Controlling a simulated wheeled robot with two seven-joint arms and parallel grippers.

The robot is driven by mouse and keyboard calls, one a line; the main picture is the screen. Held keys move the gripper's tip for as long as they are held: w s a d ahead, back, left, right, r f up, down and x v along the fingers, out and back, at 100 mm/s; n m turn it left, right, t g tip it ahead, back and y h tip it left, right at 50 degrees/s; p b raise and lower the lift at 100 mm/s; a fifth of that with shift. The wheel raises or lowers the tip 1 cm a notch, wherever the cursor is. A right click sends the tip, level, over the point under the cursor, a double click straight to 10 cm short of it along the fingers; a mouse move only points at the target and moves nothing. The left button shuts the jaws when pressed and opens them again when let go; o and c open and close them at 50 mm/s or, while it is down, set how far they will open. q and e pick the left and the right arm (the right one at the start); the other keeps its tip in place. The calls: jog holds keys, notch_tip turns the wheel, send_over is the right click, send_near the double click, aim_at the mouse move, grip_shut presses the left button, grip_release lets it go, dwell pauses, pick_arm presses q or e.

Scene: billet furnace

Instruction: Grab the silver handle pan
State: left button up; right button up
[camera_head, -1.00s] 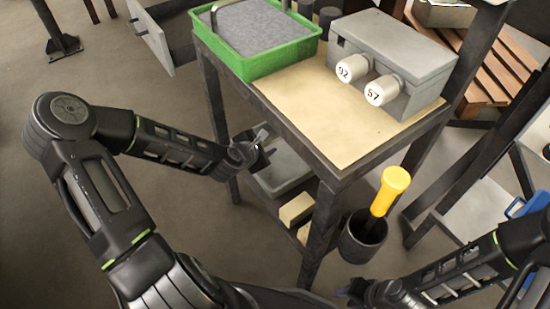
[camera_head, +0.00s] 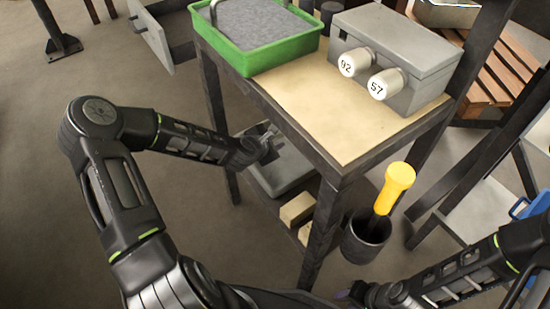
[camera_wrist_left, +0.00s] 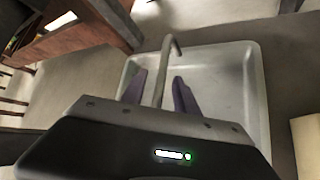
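A grey metal pan (camera_head: 289,172) sits on the lower shelf under the workbench. In the left wrist view the pan (camera_wrist_left: 228,85) shows its pale rim, and its thin hooked silver handle (camera_wrist_left: 165,66) stands up. My left gripper (camera_head: 265,147) is at the pan, partly covering it in the head view. In the left wrist view the fingers of the left gripper (camera_wrist_left: 160,92) are open, one on each side of the handle, with gaps visible. My right gripper (camera_head: 352,294) is low at the bottom edge, and its fingers are too unclear to read.
The workbench (camera_head: 325,110) carries a green tray (camera_head: 262,62) of grey grains and a grey box (camera_head: 405,50) with knobs 92 and 57. Tan blocks (camera_head: 298,209) lie on the lower shelf. A dark holder (camera_head: 362,243) with a yellow-handled tool (camera_head: 393,187) hangs at the bench's right leg.

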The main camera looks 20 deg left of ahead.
pick_arm(q)
jog(key=shift+c, duration=0.5)
grip_shut()
jog(key=shift+r, duration=0.15)
dwell(1.1)
